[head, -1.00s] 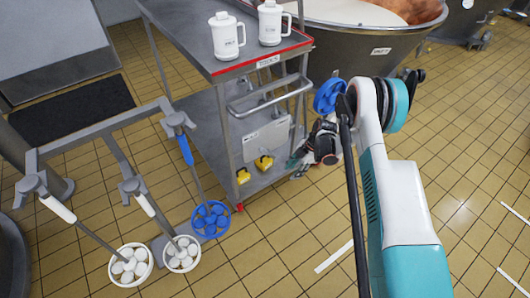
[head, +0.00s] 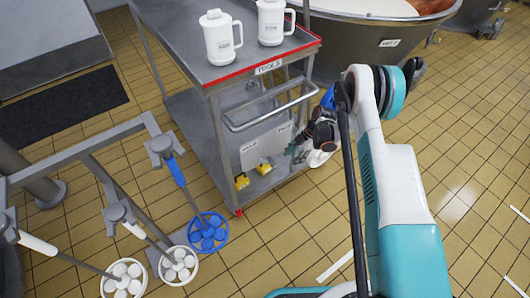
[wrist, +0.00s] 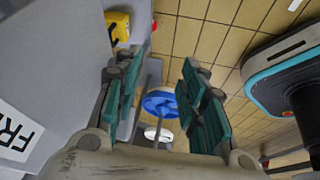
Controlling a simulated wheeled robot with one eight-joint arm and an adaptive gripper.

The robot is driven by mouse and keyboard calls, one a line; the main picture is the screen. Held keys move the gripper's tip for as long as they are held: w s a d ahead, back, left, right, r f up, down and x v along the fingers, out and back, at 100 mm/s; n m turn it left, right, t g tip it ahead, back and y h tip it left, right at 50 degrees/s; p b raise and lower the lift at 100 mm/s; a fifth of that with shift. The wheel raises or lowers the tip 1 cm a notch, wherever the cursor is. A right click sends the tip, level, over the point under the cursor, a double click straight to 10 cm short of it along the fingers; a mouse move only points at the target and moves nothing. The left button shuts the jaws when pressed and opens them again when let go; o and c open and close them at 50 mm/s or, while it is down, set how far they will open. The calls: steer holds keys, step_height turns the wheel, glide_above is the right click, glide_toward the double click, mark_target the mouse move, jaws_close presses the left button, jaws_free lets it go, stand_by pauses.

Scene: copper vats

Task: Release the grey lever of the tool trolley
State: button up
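The grey tool trolley (head: 222,125) stands at the centre of the head view, with a red front edge and a label on its top. A grey bar handle (head: 272,112) runs across its end. I cannot clearly make out a separate grey lever. My gripper (head: 297,152) is low beside the trolley's end, below the bar handle and near the lower shelf, partly hidden by my arm. In the wrist view my gripper (wrist: 165,72) has its teal-padded fingers wide apart, with nothing held. The trolley's grey surface (wrist: 60,70) fills the left side there.
Two white jugs (head: 221,38) (head: 271,22) stand on the trolley. Yellow items (head: 264,167) show low on it. A rack (head: 90,150) holds stirrers with a blue basket (head: 208,233) and white baskets. A vat (head: 375,45) stands behind. Tiled floor at right is clear.

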mark_target(266, 160)
steer(key=a+b, duration=0.1)
steer(key=a, duration=0.3)
steer(key=s+a+b, duration=0.1)
steer(key=a, duration=0.2)
steer(key=s+a+b, duration=0.1)
steer(key=a+b, duration=0.1)
steer(key=a, duration=0.2)
steer(key=shift+a, duration=0.35)
steer(key=shift+a+f+b, duration=0.3)
steer(key=shift+f+b, duration=0.05)
steer(key=shift+f, duration=0.1)
jaws_close()
